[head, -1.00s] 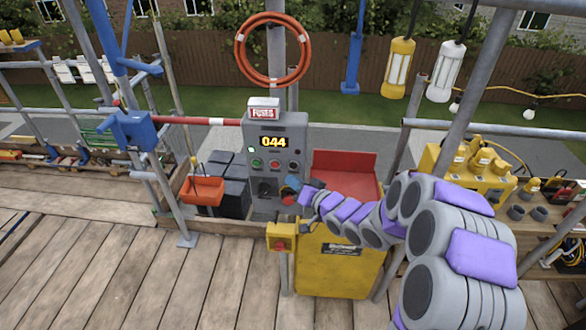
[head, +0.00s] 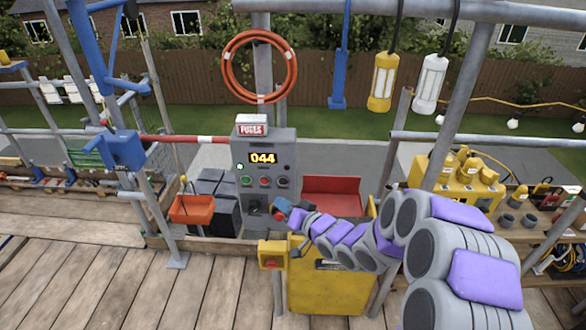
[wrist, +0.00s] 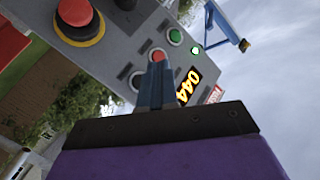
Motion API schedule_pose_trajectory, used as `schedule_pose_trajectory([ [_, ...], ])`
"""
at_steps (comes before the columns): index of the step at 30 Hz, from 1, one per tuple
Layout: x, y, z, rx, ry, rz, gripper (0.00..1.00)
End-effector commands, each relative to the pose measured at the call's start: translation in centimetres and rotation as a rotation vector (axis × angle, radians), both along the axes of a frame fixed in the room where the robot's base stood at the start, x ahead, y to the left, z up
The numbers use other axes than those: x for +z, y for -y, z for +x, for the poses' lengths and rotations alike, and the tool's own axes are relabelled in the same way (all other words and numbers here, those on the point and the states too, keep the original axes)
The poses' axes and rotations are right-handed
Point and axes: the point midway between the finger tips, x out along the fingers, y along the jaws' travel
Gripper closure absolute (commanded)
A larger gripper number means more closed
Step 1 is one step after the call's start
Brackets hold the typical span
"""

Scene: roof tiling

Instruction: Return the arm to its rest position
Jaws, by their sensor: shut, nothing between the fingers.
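My arm reaches in from the right in the head view, and my gripper (head: 281,212) is at the lower right of the grey control box (head: 248,160). In the wrist view my gripper (wrist: 157,75) shows as two blue-grey fingers pressed together, with nothing between them. Their tips overlap the red button (wrist: 158,54) in that picture; I cannot tell whether they touch it. The box display (head: 262,158) reads 044. A green lamp (head: 240,167) is lit beside it. A large red mushroom button on a yellow ring (wrist: 75,15) is at upper left in the wrist view.
A yellow bin (head: 325,290) with a red chute (head: 332,196) stands below and behind my arm. A small yellow box (head: 272,255) sits on a post. Scaffold poles (head: 455,100) rise at right, near my arm. An orange basket (head: 192,209) hangs at left. The plank deck (head: 120,285) is clear.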

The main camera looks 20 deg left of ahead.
Motion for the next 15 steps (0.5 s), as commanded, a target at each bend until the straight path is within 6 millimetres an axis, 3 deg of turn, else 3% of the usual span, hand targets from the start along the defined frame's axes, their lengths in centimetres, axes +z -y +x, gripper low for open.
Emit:
schedule_pose_trajectory([
  [5, 0.0, 0.4, 0.2, -0.009, 0.002, -0.018, 1.00],
  [8, -0.1, 1.8, 0.6, -0.045, 0.000, -0.087, 1.00],
  [11, -0.1, 4.7, 1.2, -0.106, -0.005, -0.206, 1.00],
  [15, -0.3, 10.3, 1.1, -0.205, -0.048, -0.410, 1.00],
])
